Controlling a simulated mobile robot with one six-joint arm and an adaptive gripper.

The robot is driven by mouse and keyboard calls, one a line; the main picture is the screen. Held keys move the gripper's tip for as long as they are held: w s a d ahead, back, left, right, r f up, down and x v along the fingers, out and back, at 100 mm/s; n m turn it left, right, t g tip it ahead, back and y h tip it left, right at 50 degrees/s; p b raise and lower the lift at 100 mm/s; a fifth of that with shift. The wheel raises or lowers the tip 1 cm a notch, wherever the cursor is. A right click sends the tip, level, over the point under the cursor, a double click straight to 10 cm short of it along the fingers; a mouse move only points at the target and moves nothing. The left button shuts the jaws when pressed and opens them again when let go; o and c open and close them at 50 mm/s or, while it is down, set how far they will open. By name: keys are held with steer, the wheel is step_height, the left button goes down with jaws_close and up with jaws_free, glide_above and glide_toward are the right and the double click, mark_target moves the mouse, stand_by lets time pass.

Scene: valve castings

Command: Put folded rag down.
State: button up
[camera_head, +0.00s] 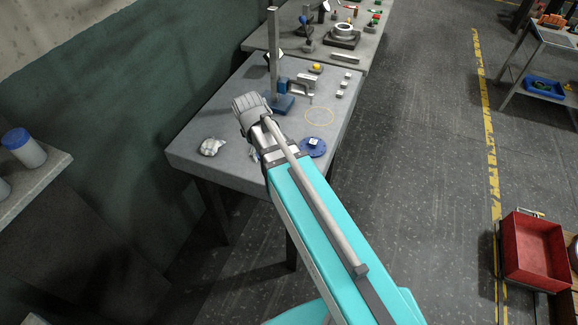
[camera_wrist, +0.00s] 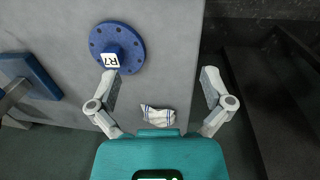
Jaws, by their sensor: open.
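The folded rag (camera_wrist: 157,115), white with thin blue stripes, lies on the grey table (camera_wrist: 165,45) near its edge in the wrist view. My gripper (camera_wrist: 162,88) is open, with one finger on each side of the rag and a clear gap to both. Neither finger touches the rag in this view. In the head view my arm covers the table's near part and hides most of my gripper. I cannot clearly make out the rag there.
A round blue flange (camera_wrist: 116,47) marked R7 lies beside the left finger; it also shows in the head view (camera_head: 312,147). A stand with a blue base (camera_head: 283,104) and a crumpled pale cloth-like thing (camera_head: 211,147) are on the table. A yellow ring outline (camera_head: 319,116) is clear.

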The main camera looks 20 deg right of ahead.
steer(key=s+d+m+g+y, duration=0.1)
steer(key=s+d+m, duration=0.5)
steer(key=s+m, duration=0.3)
steer(key=shift+d+m, duration=0.35)
steer(key=shift+m, duration=0.25)
steer(key=shift+f, duration=0.1)
stand_by(0.5)
step_height(320, 180, up, 4)
steer(key=m+p, duration=0.4)
steer(key=m, duration=0.4)
glide_above(207, 148)
step_height(207, 148, down, 9)
steer(key=b, duration=0.8)
steer(key=shift+w+r, duration=0.1)
steer(key=shift+r, duration=0.1)
steer(key=shift+b, duration=0.3)
